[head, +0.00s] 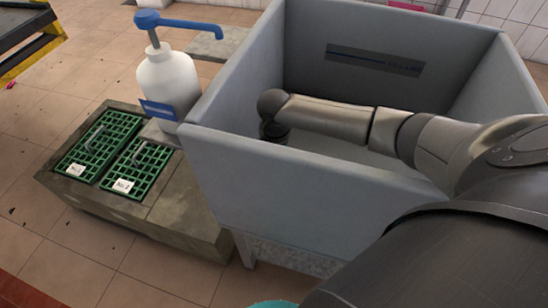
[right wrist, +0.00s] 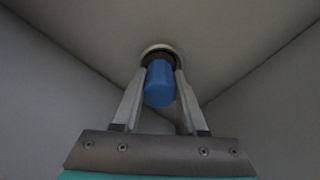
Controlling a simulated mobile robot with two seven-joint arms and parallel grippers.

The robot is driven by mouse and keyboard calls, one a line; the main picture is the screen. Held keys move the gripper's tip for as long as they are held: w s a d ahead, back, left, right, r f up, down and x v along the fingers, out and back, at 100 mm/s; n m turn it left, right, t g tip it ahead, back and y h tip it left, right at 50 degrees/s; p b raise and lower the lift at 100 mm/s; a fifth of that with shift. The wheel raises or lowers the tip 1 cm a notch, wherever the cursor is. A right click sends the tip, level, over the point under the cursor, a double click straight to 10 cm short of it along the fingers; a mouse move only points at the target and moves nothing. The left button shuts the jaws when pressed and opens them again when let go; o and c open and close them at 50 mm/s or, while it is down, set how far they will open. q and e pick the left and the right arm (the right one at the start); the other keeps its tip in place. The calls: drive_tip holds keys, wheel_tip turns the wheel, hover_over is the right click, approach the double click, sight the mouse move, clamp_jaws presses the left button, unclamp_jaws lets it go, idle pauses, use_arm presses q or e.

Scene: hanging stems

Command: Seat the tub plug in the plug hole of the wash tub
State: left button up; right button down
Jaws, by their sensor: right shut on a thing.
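The grey wash tub (head: 245,180) stands in the middle of the head view, and its inner walls fill the right wrist view (right wrist: 60,90). My right arm reaches over its rim into it. In the right wrist view my right gripper (right wrist: 161,76) is shut on the tub plug (right wrist: 159,85), a blue grip with a dark lower part. The plug hole, with a pale ring (right wrist: 162,48), lies right at the plug's dark end. I cannot tell whether the plug is inside the hole or just above it. The head view hides plug and hole behind the tub's front wall. My left gripper is not in view.
A white pump bottle (head: 168,82) with a blue pump head stands left of the tub. It is by a stone block (head: 190,215) with two green grates (head: 140,168). A yellow-and-black edged platform (head: 28,45) is at far left. Tiled floor lies open in front.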

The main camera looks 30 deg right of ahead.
drive_tip(key=shift+s+a+f, duration=0.2)
drive_tip(key=shift+a+f, duration=0.15)
drive_tip(key=shift+f, duration=0.1)
drive_tip(key=shift+c, duration=1.8)
unclamp_jaws()
drive_tip(key=shift+r, duration=0.75)
wheel_tip(320, 180, up, 3)
drive_tip(key=shift+f+p, duration=0.2)
drive_tip(key=shift+p, duration=0.3)
wheel_tip(320, 180, up, 6)
drive_tip(key=p, duration=0.7)
drive_tip(key=shift+w+d+f, duration=0.1)
drive_tip(key=shift+w+d, duration=0.05)
wheel_tip(320, 180, up, 22)
drive_tip(key=s+p, duration=0.1)
drive_tip(key=p, duration=2.1)
drive_tip(key=shift+a+f, duration=0.15)
drive_tip(key=shift+a, duration=0.2)
